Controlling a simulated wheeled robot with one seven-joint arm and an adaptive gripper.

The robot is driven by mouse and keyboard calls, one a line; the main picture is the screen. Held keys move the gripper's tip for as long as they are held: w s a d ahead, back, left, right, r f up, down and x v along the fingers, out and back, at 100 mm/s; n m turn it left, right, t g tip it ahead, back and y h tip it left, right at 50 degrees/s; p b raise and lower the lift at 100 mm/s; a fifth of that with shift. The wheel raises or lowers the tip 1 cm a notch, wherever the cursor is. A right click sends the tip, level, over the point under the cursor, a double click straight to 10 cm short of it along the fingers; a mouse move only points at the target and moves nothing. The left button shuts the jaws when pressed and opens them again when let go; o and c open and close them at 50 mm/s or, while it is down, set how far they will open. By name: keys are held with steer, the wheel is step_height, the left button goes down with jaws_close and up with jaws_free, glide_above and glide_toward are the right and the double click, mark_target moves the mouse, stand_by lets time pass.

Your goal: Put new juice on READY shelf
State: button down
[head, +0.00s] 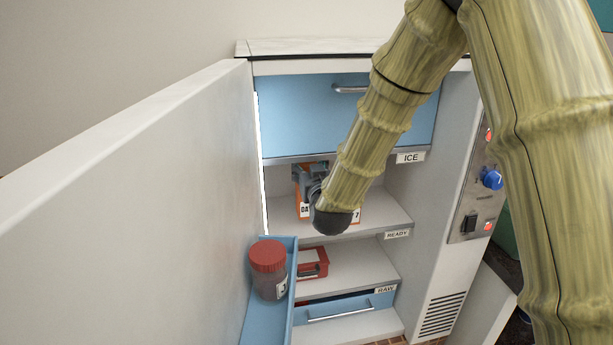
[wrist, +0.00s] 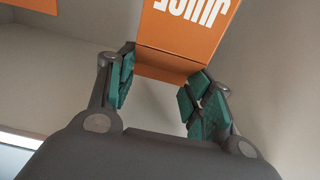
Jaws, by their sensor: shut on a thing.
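In the wrist view, an orange carton (wrist: 190,30) with white JUICE lettering, upside down in the picture, is between the fingers of my gripper (wrist: 163,76). My gripper is shut on it. In the head view, my gripper (head: 309,176) is inside the open fridge, above the READY shelf (head: 375,222). Orange and white carton parts (head: 303,208) with printed letters show behind my gripper and arm there. My arm hides most of them, so I cannot tell whether the held carton touches the shelf. Another orange patch (wrist: 30,4) shows at the wrist view's upper left corner.
The fridge door (head: 130,200) stands open on the left. Its blue door bin (head: 258,318) holds a red-lidded jar (head: 268,270). The blue ICE drawer (head: 300,115) is above the READY shelf. A red box (head: 313,262) sits on the RAW shelf (head: 350,280) below. READY's right front is bare.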

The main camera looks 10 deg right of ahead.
steer(key=shift+w+a, duration=0.1)
steer(key=shift+w, duration=0.25)
steer(key=shift+f+p, duration=0.75)
steer(key=shift+f, duration=1.15)
steer(key=c, duration=0.6)
jaws_free()
